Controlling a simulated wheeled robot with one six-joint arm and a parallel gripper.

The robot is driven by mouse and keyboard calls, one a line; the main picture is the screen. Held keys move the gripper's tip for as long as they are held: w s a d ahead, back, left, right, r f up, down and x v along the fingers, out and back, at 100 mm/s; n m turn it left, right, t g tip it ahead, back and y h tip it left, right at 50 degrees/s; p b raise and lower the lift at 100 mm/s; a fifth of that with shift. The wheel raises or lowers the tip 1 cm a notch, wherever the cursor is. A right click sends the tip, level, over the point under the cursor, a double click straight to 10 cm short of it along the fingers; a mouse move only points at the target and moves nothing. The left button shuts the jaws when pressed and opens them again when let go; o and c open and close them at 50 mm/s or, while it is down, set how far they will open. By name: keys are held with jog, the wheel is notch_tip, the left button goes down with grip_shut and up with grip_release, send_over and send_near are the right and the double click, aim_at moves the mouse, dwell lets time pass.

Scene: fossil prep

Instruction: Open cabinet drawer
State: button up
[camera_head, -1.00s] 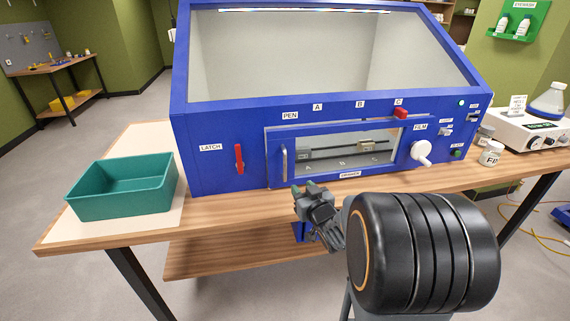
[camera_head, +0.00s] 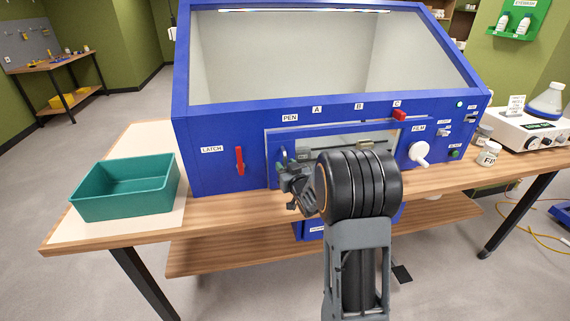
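A blue cabinet (camera_head: 222,160) with a sloped clear top stands on the wooden table. Its front has a windowed panel (camera_head: 335,129) with an upright metal handle (camera_head: 283,154) at the panel's left end. My gripper (camera_head: 284,172) is in front of this handle and hides its lower part. I cannot tell whether the fingers touch the handle or how far apart they are. A red latch lever (camera_head: 240,161) stands upright left of the panel, beside the LATCH label. My arm hides much of the panel. A blue part with a label (camera_head: 316,229) shows below the tabletop.
A teal tray (camera_head: 125,206) sits on a pale mat (camera_head: 150,230) at the left. A white knob (camera_head: 419,154) and a red slider (camera_head: 399,115) are on the cabinet's right front. Jars (camera_head: 488,157) and a white device (camera_head: 540,134) stand at the right.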

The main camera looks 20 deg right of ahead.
jog(key=shift+w, duration=0.5)
jog(key=shift+c, duration=0.3)
grip_shut()
